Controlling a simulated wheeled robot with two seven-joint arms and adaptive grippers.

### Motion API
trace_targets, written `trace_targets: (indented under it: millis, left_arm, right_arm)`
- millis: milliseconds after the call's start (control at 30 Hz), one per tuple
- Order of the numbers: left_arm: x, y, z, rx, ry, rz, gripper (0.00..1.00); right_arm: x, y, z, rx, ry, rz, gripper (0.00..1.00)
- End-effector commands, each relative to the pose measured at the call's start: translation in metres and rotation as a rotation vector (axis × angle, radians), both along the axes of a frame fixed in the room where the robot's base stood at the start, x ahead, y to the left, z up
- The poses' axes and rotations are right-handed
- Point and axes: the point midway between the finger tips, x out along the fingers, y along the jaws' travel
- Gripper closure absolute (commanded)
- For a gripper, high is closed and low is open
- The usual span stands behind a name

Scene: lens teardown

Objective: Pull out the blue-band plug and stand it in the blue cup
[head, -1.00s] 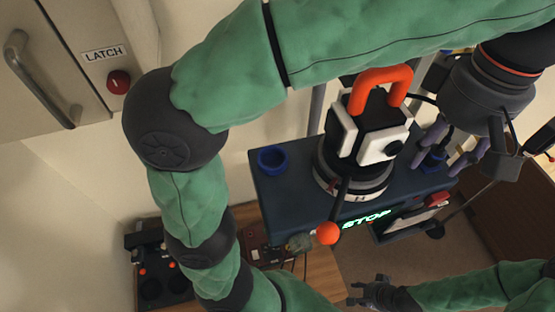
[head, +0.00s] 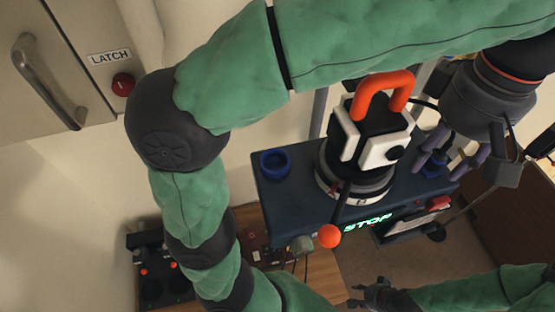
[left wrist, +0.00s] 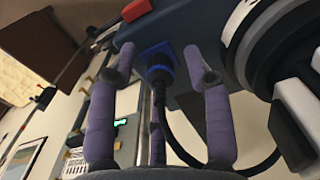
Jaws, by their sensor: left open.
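The blue cup (head: 275,174) stands empty at the left end of the dark bench top. The blue-band plug (left wrist: 160,73) sits at a blue square socket at the bench's other end, a black cable running from it; in the head view this blue spot (head: 432,168) is partly hidden by my fingers. My left gripper (head: 456,168) is open around the plug's end of the bench. In the left wrist view its purple fingers (left wrist: 158,72) stand either side of the plug and cable, with gaps visible. My right gripper (head: 374,294) is low in the head view, too small to tell its jaws.
A black and white machine (head: 362,160) with an orange handle (head: 384,88) stands between cup and plug. A lever with an orange ball (head: 329,236) sticks out in front. A lit STOP sign (head: 367,223) is on the bench front. The bench top around the cup is clear.

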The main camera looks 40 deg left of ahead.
Motion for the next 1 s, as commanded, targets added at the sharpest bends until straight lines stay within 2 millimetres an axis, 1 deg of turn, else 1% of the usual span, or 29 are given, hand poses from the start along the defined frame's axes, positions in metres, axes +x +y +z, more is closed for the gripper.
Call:
trace_targets:
  millis: [667, 700, 767, 800, 867, 1000]
  left_arm:
    - [-0.0005, 0.0005, 0.0003, -0.001, -0.001, 0.0, 0.5]
    - [-0.0005, 0.0005, 0.0003, -0.001, -0.001, 0.0, 0.56]
    - [-0.0005, 0.0005, 0.0002, -0.001, -0.001, 0.0, 0.73]
    - [-0.0005, 0.0005, 0.0002, -0.001, -0.001, 0.0, 0.84]
    - [-0.0006, 0.0004, 0.0002, -0.001, -0.001, 0.0, 1.0]
    - [-0.0005, 0.0004, 0.0001, -0.001, -0.001, 0.0, 1.0]
  right_arm:
    - [-0.0001, 0.0001, 0.0037, 0.0, 0.0, 0.0, 0.6]
    - [-0.0001, 0.0, 0.0037, 0.0, 0.0, 0.0, 0.6]
    - [-0.0001, 0.0, 0.0037, 0.0, 0.0, 0.0, 0.6]
    - [0.0, -0.0001, 0.0037, 0.0, 0.0, 0.0, 0.6]
    - [0.0, -0.0001, 0.0037, 0.0, 0.0, 0.0, 0.6]
    - [0.0, -0.0001, 0.0037, 0.0, 0.0, 0.0, 0.6]
